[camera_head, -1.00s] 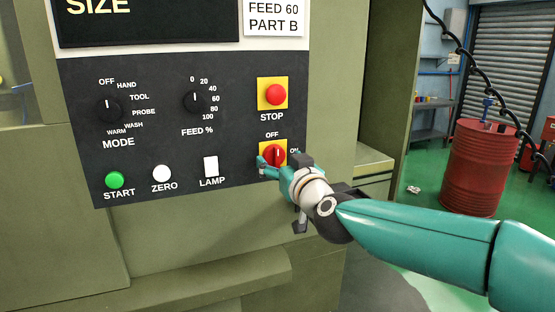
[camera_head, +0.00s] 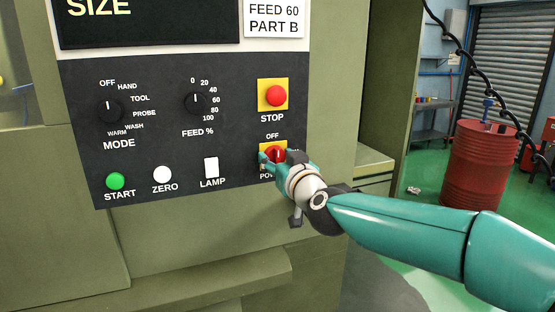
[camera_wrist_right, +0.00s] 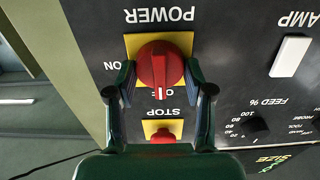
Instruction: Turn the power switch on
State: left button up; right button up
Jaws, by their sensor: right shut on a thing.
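The power switch is a red rotary knob (camera_head: 277,152) on a yellow plate at the lower right of the black panel. It also shows in the right wrist view (camera_wrist_right: 158,60), upside down. Its white mark points at the OFF label, and ON is a quarter turn to the right in the head view. My right gripper (camera_head: 279,161) is at the knob, with one finger on each side. In the right wrist view my right gripper (camera_wrist_right: 159,78) is shut on the knob. It covers part of the POWER and ON labels in the head view. My left gripper is not in view.
The red STOP button (camera_head: 275,95) sits just above the switch. The white LAMP rocker (camera_head: 211,167), white ZERO button (camera_head: 162,174) and green START button (camera_head: 115,181) lie to the left. A red drum (camera_head: 480,168) stands farther off at the right.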

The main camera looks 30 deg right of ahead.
jog(key=shift+m, duration=0.4)
jog(key=m+b, duration=0.1)
jog(key=m, duration=0.2)
jog(key=shift+d+f+m+b, duration=0.1)
jog(key=shift+f+m+b, duration=0.05)
jog(key=shift+m+b, duration=0.25)
jog(key=m+b, duration=0.1)
jog(key=m, duration=0.3)
jog(key=shift+m, duration=0.3)
jog(key=m+b, duration=0.1)
jog(key=m, duration=0.3)
jog(key=shift+d+f+b, duration=0.1)
jog(key=shift+f+b, duration=0.05)
jog(key=shift+b, duration=0.25)
jog(key=m+b, duration=0.1)
jog(key=m, duration=0.3)
jog(key=shift+f+m, duration=0.15)
jog(key=shift+m, duration=0.15)
jog(key=o, duration=1.1)
jog(key=shift+d, duration=0.1)
jog(key=shift+o, duration=0.2)
